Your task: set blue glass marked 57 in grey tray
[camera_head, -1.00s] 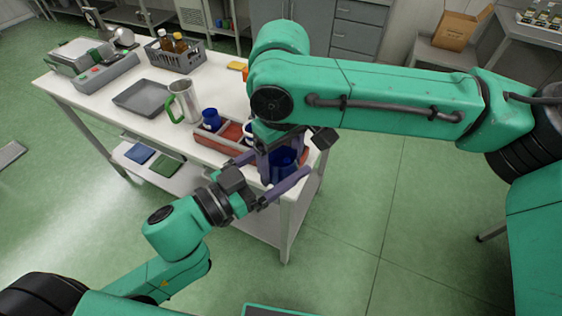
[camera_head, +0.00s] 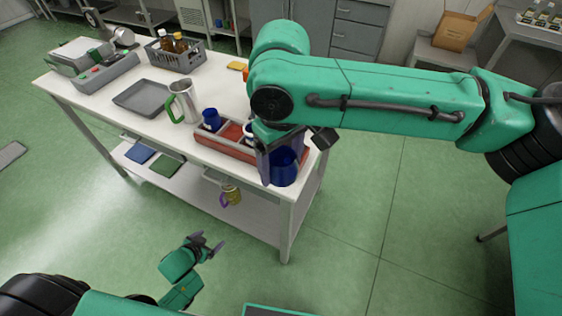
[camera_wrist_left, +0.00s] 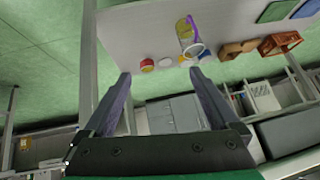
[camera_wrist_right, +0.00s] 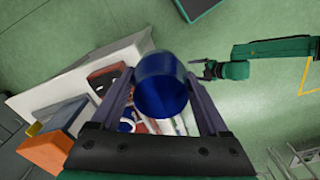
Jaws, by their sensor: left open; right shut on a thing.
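A blue glass (camera_head: 284,170) is held off the front right corner of the worktable by my right gripper (camera_head: 279,155), which is shut on it. The right wrist view shows the glass (camera_wrist_right: 160,88) between the two fingers; no number is readable on it. The grey tray (camera_head: 128,105) lies empty on the table, left of the metal jug. A smaller blue cup (camera_head: 211,118) stands in the red divided crate (camera_head: 203,138); its marking is too small to read. My left gripper (camera_head: 208,246) is open and empty, low in front of the table.
The metal jug with green handle (camera_head: 185,104) stands between tray and crate. Behind are a grey basket of bottles (camera_head: 178,62) and a scale-like device (camera_head: 105,73). Floor right of the table is clear.

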